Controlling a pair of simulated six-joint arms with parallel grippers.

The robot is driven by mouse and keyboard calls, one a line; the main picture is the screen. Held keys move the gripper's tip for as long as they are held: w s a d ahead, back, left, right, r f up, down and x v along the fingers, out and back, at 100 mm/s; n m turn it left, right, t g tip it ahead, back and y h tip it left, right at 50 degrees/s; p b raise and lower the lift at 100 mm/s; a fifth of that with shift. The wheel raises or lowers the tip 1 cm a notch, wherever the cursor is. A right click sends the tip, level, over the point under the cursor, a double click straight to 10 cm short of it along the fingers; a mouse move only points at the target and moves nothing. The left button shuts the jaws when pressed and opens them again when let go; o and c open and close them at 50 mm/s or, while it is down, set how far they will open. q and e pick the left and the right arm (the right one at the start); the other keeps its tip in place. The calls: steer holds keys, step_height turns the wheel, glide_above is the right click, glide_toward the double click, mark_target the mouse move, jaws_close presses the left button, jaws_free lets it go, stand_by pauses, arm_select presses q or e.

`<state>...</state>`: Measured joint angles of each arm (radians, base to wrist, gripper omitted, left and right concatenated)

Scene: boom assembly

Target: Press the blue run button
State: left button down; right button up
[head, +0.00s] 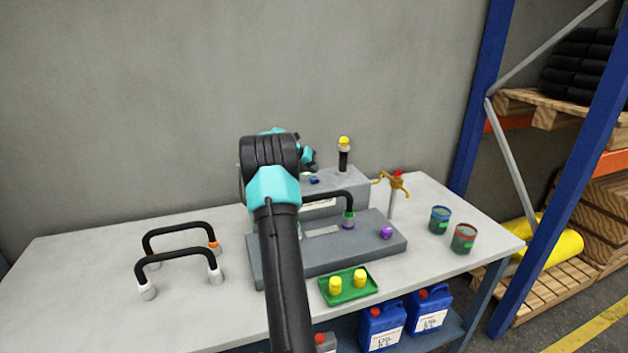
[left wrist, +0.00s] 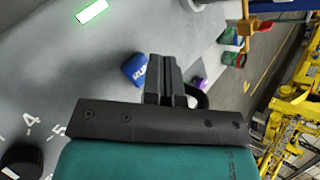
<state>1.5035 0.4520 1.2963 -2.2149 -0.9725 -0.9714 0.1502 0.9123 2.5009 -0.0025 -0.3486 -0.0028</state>
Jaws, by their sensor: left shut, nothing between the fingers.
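The blue run button (head: 314,181) sits on top of the grey machine box (head: 352,184). In the left wrist view it is a blue block with white lettering (left wrist: 135,69), just left of my fingers. My left gripper (head: 313,166) is over the box top, close to the button. Its fingers show shut and empty in the left wrist view (left wrist: 163,80). I cannot tell whether they touch the button. My left arm hides part of the machine in the head view. My right gripper is in neither view.
A post with a yellow top (head: 343,155) and a brass tap (head: 393,184) stand near the button. A black handle (head: 330,194) sits on the machine's base (head: 370,252). A green tray (head: 349,293) holds two yellow caps.

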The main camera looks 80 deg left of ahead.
mark_target(313, 178)
arm_select(q)
steer(key=shift+r, duration=2.45)
